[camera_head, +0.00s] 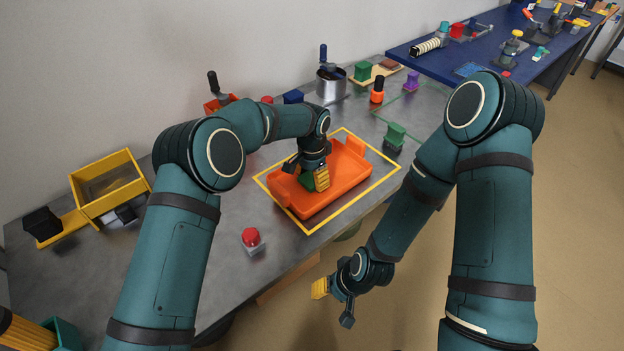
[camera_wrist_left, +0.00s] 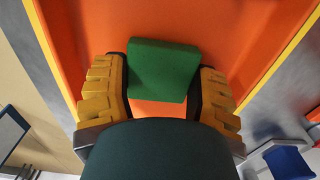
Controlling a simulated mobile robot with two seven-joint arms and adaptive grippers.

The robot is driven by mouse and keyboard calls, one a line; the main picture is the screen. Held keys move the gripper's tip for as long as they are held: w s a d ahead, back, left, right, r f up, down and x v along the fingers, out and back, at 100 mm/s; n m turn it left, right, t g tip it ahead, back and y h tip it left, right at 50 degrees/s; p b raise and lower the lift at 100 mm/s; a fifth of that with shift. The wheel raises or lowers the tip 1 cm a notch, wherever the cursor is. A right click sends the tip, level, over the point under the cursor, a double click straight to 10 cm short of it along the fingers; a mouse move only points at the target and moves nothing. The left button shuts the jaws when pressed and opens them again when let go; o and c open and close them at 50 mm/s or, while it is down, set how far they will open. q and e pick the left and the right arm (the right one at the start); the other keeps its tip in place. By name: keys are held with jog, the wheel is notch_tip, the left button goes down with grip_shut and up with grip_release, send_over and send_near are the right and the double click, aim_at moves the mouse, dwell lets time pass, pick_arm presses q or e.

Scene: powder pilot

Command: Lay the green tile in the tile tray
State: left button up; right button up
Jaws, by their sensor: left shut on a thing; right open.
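The orange tile tray (camera_head: 322,206) lies on the grey table inside a yellow outline. My left gripper (camera_head: 316,180) is down over the tray and shut on the green tile (camera_head: 308,182). In the left wrist view the green tile (camera_wrist_left: 163,68) sits between the yellow-padded fingers, with the orange tray floor (camera_wrist_left: 160,108) beneath it. Whether the tile touches the floor I cannot tell. My right gripper (camera_head: 334,301) is open and empty, low in front of the table's front edge.
A red button (camera_head: 251,238) stands left of the tray. A yellow box (camera_head: 107,188) is at the far left. A metal pot (camera_head: 331,86), an orange bottle (camera_head: 377,91) and a green-topped block (camera_head: 395,135) stand behind and right of the tray. A blue table (camera_head: 470,60) is beyond.

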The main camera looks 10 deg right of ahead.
aim_at(312, 178)
pick_arm(q)
jog(key=shift+f, duration=0.15)
jog(key=o, duration=1.2)
jog(key=shift+f, duration=0.1)
jog(key=shift+c, duration=0.2)
notch_tip(312, 178, up, 12)
jog(key=p, duration=0.2)
